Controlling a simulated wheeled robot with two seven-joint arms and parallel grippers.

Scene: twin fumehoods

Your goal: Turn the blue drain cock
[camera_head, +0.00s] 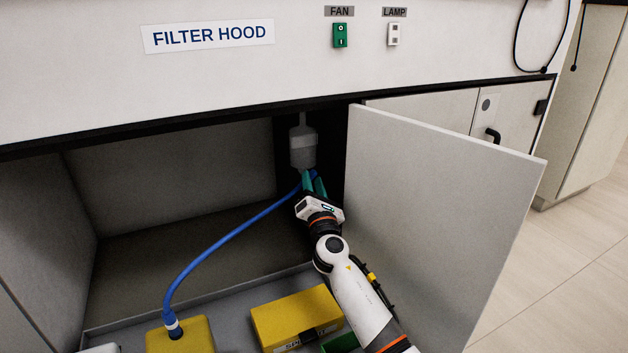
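The blue drain cock (313,174) sits just below the grey drain trap (303,148) under the hood, inside the open cabinet. Only a little of it shows, because my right gripper (313,180) is in front of it. The green fingers of my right gripper reach up to the cock from below. Whether they are closed on it or only around it is too small to tell. A blue hose (226,228) runs from near the cock down to the left. My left gripper is not in view.
The open cabinet door (440,215) stands close to the right of my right arm. Below are a yellow container (182,338) with the hose end, a yellow box (296,314) and a green item (340,342) in a grey tray (232,287). The cabinet's left side is empty.

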